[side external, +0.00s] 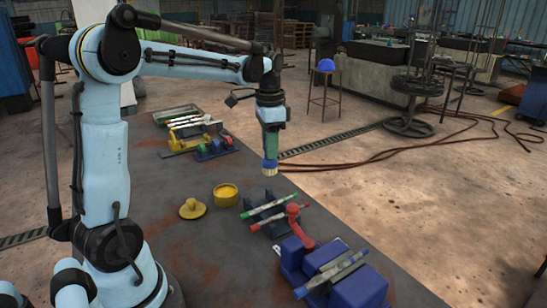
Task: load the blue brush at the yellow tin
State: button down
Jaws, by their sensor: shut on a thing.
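The blue brush (270,163) hangs upright below my gripper (271,132), with its pale yellow bristles pointing down. My gripper is shut on it; the fingers are small in this view and their exact hold is hard to make out. The yellow tin (226,196) stands open on the dark table, with yellow inside. The brush tip appears to be above the table, to the right of the tin and apart from it. I cannot tell whether the bristles carry paint.
A yellow lid-like piece (192,209) lies left of the tin. A dark rack (268,229) with striped sticks stands to the right, near blue blocks (358,291) and a red crank-like part (292,222). A tray (177,114) and coloured items (212,148) sit farther back.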

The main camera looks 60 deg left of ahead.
jog(key=s+a+f, duration=0.1)
jog(key=s+a, duration=0.8)
jog(key=shift+s+d+f, duration=0.1)
jog(key=shift+f, duration=1.45)
jog(key=shift+s+d+f, duration=0.1)
jog(key=shift+f, duration=1.4)
jog(key=shift+f, duration=0.55)
jog(key=shift+r, duration=0.1)
notch_tip(320, 180, up, 7)
dwell(0.3)
jog(key=shift+w, duration=0.1)
dwell(0.3)
